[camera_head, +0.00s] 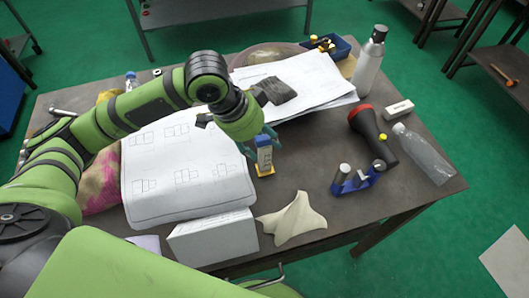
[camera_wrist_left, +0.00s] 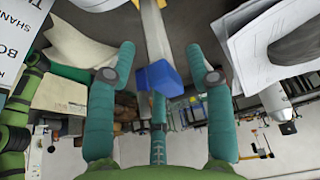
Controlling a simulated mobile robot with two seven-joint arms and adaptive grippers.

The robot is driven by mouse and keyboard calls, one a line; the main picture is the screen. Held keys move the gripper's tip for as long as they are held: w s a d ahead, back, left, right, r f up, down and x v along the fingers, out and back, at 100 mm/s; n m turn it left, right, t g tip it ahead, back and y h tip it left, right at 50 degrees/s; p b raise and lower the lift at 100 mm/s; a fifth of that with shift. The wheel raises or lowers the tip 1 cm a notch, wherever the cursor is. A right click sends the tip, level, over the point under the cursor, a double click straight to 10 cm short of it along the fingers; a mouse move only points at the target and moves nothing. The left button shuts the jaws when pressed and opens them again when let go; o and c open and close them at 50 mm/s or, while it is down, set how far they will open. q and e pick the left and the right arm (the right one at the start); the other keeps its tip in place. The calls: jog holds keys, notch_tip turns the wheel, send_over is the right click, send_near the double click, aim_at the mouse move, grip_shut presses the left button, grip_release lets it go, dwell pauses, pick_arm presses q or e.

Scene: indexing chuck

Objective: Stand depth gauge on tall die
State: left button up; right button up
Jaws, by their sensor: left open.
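The item I take as the depth gauge (camera_head: 265,155) is a small upright piece with a blue top, a pale body and a yellow foot, on the table right of the drawing sheets. In the left wrist view its blue block (camera_wrist_left: 158,78) shows with a pale column behind it. My left gripper (camera_head: 262,143) is open, its teal fingers spread on either side of the gauge; in the wrist view the gripper (camera_wrist_left: 160,75) shows gaps beside the block. A blue holder (camera_head: 357,184) carries grey cylinders; the left one (camera_head: 343,172) looks like the tall die. My right gripper is not in view.
A black and red flashlight (camera_head: 372,132), a clear bottle (camera_head: 424,155) and a spray can (camera_head: 370,62) stand or lie to the right. A white box (camera_head: 212,238) and a beige cloth-like piece (camera_head: 293,218) lie in front. Bare table separates gauge and holder.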

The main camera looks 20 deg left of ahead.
aim_at(265, 155)
pick_arm(q)
jog(key=x, duration=0.1)
jog(key=p+x, duration=0.1)
jog(key=x, duration=0.1)
jog(key=shift+d+f, duration=0.1)
jog(key=shift+d, duration=0.3)
jog(key=shift+w+f, duration=0.15)
jog(key=shift+f, duration=0.1)
jog(key=c, duration=1.1)
grip_shut()
jog(key=shift+r, duration=0.15)
